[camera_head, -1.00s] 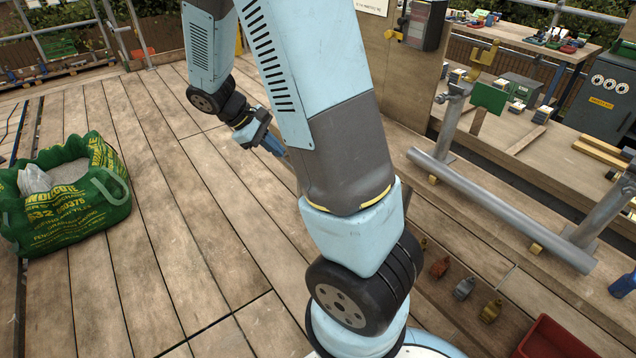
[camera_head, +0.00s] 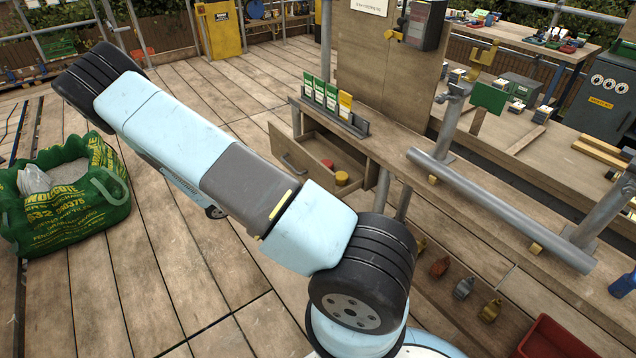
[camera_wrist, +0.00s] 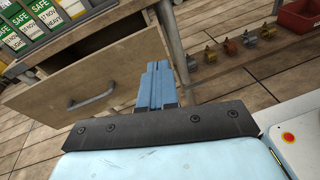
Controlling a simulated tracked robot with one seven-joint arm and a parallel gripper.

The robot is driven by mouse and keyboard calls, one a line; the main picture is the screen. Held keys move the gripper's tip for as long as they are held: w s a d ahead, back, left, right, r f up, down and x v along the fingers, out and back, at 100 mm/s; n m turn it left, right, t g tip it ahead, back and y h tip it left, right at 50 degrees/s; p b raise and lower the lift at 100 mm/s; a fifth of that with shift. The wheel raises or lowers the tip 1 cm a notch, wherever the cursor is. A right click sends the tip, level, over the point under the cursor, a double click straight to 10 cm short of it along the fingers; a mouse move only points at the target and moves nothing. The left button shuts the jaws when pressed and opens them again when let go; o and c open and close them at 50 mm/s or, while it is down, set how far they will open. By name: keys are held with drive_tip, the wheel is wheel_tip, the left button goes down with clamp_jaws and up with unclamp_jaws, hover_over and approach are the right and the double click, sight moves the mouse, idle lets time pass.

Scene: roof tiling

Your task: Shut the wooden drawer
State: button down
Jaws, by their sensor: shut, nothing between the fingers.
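The wooden drawer (camera_head: 318,160) stands open under the bench top in the head view, with a red and a yellow round item inside. Its front faces left and carries a grey bar handle (camera_head: 293,163). In the wrist view the drawer front (camera_wrist: 60,85) fills the left side, and the handle (camera_wrist: 92,99) shows on it. My gripper (camera_wrist: 156,68) is shut and empty. In that picture its blue fingers overlap the right end of the drawer front; I cannot tell whether they touch it. In the head view my arm hides the gripper.
The bench (camera_head: 410,175) has a row of green and yellow tag cards (camera_head: 327,98) above the drawer. A bench leg (camera_wrist: 171,45) stands right of the fingers. Several small padlock-like items (camera_head: 463,287) and a red bin (camera_head: 556,340) are at lower right. A green bag (camera_head: 65,195) sits left on open decking.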

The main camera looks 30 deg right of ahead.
wheel_tip(320, 180, down, 5)
drive_tip(key=d+n+t+h, duration=0.1)
drive_tip(key=n+t+h, duration=0.1)
drive_tip(key=n, duration=0.1)
approach(327, 177)
drive_tip(key=shift+n+t, duration=0.3)
drive_tip(key=d, duration=0.7)
drive_tip(key=shift+s+f, duration=0.1)
drive_tip(key=shift+f, duration=0.05)
